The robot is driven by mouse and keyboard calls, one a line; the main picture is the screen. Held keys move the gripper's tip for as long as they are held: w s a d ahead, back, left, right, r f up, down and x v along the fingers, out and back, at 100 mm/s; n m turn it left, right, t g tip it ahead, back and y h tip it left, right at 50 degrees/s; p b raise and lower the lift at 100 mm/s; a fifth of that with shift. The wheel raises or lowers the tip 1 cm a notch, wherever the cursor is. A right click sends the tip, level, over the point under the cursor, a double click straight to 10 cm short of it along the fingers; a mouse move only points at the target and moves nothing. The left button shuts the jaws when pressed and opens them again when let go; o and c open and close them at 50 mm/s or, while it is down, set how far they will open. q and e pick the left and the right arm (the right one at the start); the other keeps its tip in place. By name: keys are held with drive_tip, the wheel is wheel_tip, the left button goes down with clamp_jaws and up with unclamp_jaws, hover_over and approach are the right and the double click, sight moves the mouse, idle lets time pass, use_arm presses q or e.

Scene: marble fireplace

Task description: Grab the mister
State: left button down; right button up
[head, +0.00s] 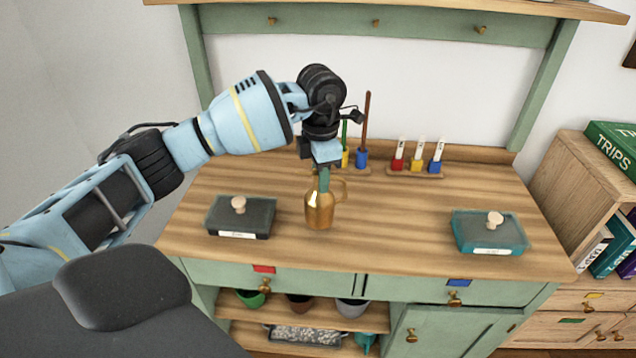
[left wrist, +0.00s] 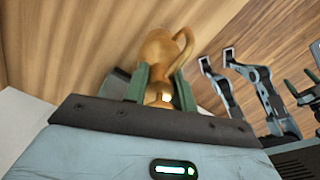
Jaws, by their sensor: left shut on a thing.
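The mister (head: 319,208) is a shiny brass bottle with a curved handle on its right side. It is upright at the middle of the wooden desk top; whether its base touches the wood I cannot tell. My left gripper (head: 322,178) comes down from above and is shut on its upper part, which the fingers partly hide. In the left wrist view the mister (left wrist: 160,52) sits between the two green fingers of my left gripper (left wrist: 160,88), with its handle curving to the right. My right gripper is not in view.
A dark lidded box (head: 240,217) stands left of the mister and a teal lidded box (head: 489,232) stands to the right. Behind are a rack of coloured tubes (head: 416,168) and upright tools (head: 363,135). Pots (head: 351,308) sit on the shelf below. The desk front is clear.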

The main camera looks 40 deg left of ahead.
use_arm(q)
drive_tip(key=s+d+r, duration=0.1)
drive_tip(key=s+d, duration=0.4)
drive_tip(key=d, duration=0.9)
drive_tip(key=shift+s+b, duration=0.2)
drive_tip(key=shift+b, duration=0.15)
drive_tip(key=shift+r, duration=0.1)
